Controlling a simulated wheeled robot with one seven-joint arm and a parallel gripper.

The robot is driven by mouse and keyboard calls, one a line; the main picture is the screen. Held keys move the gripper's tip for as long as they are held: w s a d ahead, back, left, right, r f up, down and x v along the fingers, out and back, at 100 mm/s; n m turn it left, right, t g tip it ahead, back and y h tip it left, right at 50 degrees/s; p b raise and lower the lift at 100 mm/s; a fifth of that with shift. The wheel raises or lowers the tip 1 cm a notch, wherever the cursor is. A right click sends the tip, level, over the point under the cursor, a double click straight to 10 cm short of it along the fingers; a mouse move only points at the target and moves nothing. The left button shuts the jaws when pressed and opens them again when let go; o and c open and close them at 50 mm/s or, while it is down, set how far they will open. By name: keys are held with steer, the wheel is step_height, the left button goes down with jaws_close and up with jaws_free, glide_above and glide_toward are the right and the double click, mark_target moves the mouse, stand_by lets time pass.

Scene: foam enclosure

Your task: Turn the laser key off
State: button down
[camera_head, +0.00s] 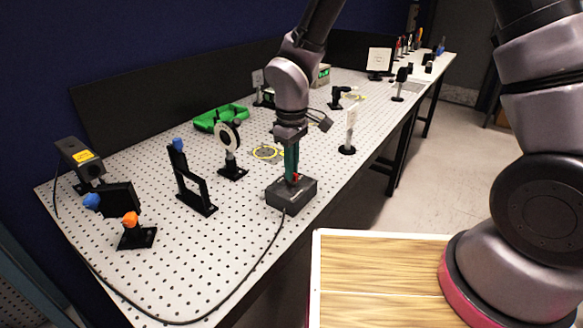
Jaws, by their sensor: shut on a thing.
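The laser key is a small red piece (295,177) on top of a dark grey box (290,197) near the front edge of the perforated table. A black cable runs from the box along the table's front edge. My gripper (292,172) points straight down over the box, with its green fingers around the red key. It is shut on the key. The fingers hide most of the key, so its turn angle cannot be told. A laser head (80,160) with a yellow label stands at the far left.
Optic mounts with blue (92,201) and orange knobs (130,219) stand at the left. A round mount (230,138), a green tray (220,117) and a white card on a post (350,130) stand around the box. A wood-topped surface (375,280) is at the front.

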steer(key=shift+w, duration=0.1)
steer(key=c, duration=0.9)
jaws_free()
steer(key=shift+c, duration=0.2)
step_height(320, 180, up, 11)
steer(key=w+d+r+m+t+y, duration=0.1)
steer(key=w+d+r+m+t, duration=0.2)
steer(key=d+r+m, duration=0.9)
steer(key=s+d+r+m+t, duration=0.1)
steer(key=s+d+r, duration=0.1)
steer(key=d, duration=0.4)
steer(key=s+d+r+m+t, duration=0.1)
steer(key=s+d+r, duration=0.2)
steer(key=d, duration=0.3)
steer(key=s+d+r+m+t+y, duration=0.1)
steer(key=s+d+r+m+t, duration=0.1)
steer(key=d+r, duration=0.2)
steer(key=shift+s+d+r, duration=0.25)
steer(key=shift+s+d, duration=0.15)
steer(key=shift+d, duration=0.85)
